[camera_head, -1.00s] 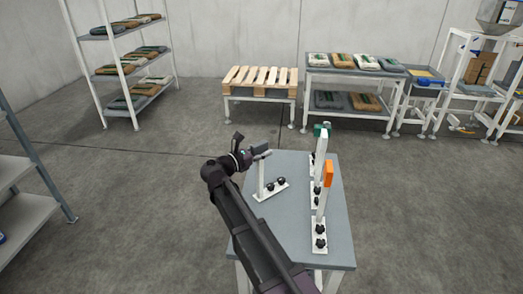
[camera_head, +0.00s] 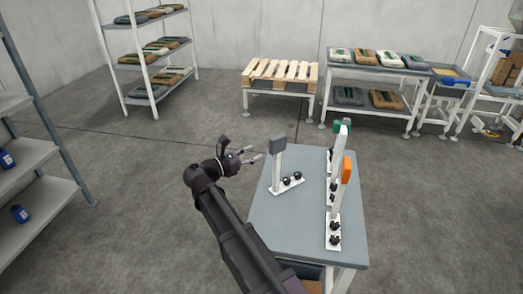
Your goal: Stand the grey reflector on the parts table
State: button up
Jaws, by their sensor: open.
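The grey reflector (camera_head: 278,146) is a small grey block on top of a white post. The post rises from a white base plate with black knobs (camera_head: 287,187), and it stands upright on the left part of the grey parts table (camera_head: 285,225). My gripper (camera_head: 254,158) is open and empty, with its fingers pointing right toward the reflector. It is just left of the reflector and apart from it in the picture.
On the table's right side stand white posts on base plates, one with a green block (camera_head: 342,126) and one with an orange block (camera_head: 347,169). A wooden pallet (camera_head: 281,72) on a stand is behind. Shelves with blue containers (camera_head: 20,214) are at left. Floor between is clear.

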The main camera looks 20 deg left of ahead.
jog(key=shift+s+a, duration=0.3)
jog(key=shift+s, duration=0.2)
